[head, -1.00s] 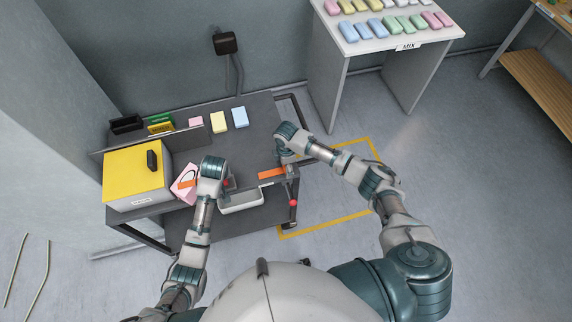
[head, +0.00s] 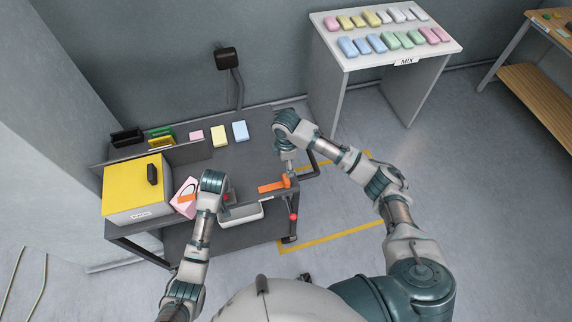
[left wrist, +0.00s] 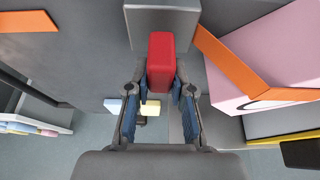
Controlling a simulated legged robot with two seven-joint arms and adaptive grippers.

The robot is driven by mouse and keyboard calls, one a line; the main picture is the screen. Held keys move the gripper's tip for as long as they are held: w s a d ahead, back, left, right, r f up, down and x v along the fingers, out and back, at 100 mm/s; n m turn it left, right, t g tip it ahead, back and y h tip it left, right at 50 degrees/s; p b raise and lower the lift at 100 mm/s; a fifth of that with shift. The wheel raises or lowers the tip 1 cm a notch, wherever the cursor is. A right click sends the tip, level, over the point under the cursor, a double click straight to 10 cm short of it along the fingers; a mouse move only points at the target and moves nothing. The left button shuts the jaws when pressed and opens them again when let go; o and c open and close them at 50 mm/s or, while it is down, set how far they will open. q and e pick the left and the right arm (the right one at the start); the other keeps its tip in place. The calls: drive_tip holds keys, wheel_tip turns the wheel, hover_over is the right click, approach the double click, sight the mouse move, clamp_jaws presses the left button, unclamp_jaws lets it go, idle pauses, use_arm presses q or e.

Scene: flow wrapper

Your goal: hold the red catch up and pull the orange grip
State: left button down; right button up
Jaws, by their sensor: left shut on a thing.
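The red catch (left wrist: 161,62) is a small upright red block against a grey housing in the left wrist view. My left gripper (left wrist: 161,88) is shut on it, one finger on each side. In the head view the left gripper (head: 222,199) hides most of the catch. The orange grip (head: 273,186) is a flat orange bar on the right part of the dark bench. My right gripper (head: 287,172) points down close to the bar's right end. Its fingers are too small to tell open from shut or whether they touch the bar.
A pink box (head: 186,207) with an orange strip stands left of my left gripper, beside a yellow-topped box (head: 132,180). A white tray (head: 241,217) lies in front of the bar. A red knob (head: 293,216) is at the right. Several coloured blocks line the back.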

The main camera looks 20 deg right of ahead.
use_arm(q)
drive_tip(key=shift+w, duration=0.1)
drive_tip(key=shift+f, duration=0.75)
drive_tip(key=c, duration=0.9)
unclamp_jaws()
drive_tip(key=shift+f, duration=0.1)
drive_tip(key=shift+c, duration=0.2)
